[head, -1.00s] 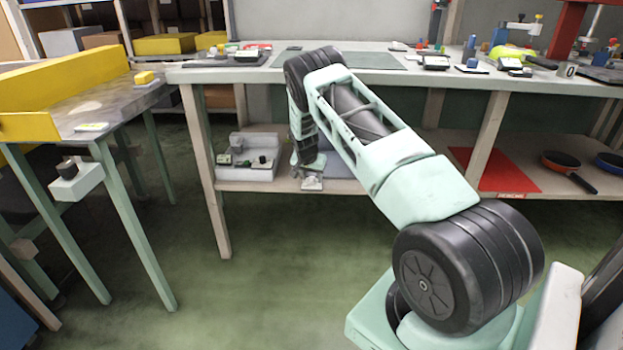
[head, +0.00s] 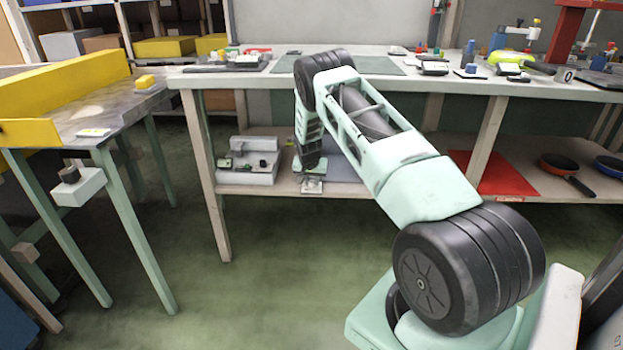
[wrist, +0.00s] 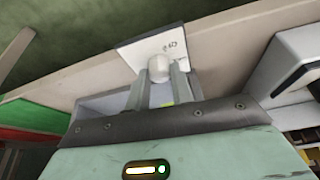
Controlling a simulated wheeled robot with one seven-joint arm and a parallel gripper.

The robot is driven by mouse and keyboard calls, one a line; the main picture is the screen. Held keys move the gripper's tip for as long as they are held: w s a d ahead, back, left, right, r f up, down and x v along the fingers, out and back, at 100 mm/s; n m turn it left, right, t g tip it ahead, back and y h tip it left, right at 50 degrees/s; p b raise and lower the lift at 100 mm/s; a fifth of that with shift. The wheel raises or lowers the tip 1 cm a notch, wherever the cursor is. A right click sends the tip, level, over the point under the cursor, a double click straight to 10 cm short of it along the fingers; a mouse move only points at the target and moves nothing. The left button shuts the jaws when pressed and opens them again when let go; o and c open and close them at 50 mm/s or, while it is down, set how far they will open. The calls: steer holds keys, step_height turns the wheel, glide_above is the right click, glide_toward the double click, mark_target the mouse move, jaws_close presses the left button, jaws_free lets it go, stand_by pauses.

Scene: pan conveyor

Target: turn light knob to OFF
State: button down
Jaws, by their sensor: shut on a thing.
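The light knob (wrist: 159,67) is a small pale round knob in the wrist view. It stands on a white plate (wrist: 174,40) with small dark marks that I cannot read. The plate (head: 312,187) shows in the head view at the front edge of the lower shelf. My gripper (wrist: 160,78) has its two grey fingers on either side of the knob and is shut on it. In the head view my gripper is small and partly hidden by my arm. The knob's setting cannot be read.
The workbench top (head: 440,79) is above my gripper. A white box with a dark knob (head: 69,175) is on the left table's leg.

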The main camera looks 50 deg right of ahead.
steer(key=n+p, duration=0.1)
steer(key=n, duration=0.1)
steer(key=n+t+y+p, duration=0.1)
steer(key=n, duration=0.2)
steer(key=shift+s+d+r+t, duration=0.1)
steer(key=shift+s+d+t, duration=0.1)
steer(key=shift+t, duration=0.1)
steer(key=n+y, duration=0.1)
steer(key=n, duration=0.1)
steer(key=n+y, duration=0.1)
steer(key=n, duration=0.2)
steer(key=shift+t+p, duration=0.3)
steer(key=c, duration=1.2)
jaws_free()
steer(key=d+p+v, duration=0.1)
steer(key=p+v, duration=0.3)
steer(key=v, duration=1.3)
steer(key=shift+a, duration=0.2)
steer(key=shift+w+a+r+n, duration=0.1)
steer(key=shift+r+n, duration=0.1)
steer(key=shift+n, duration=0.1)
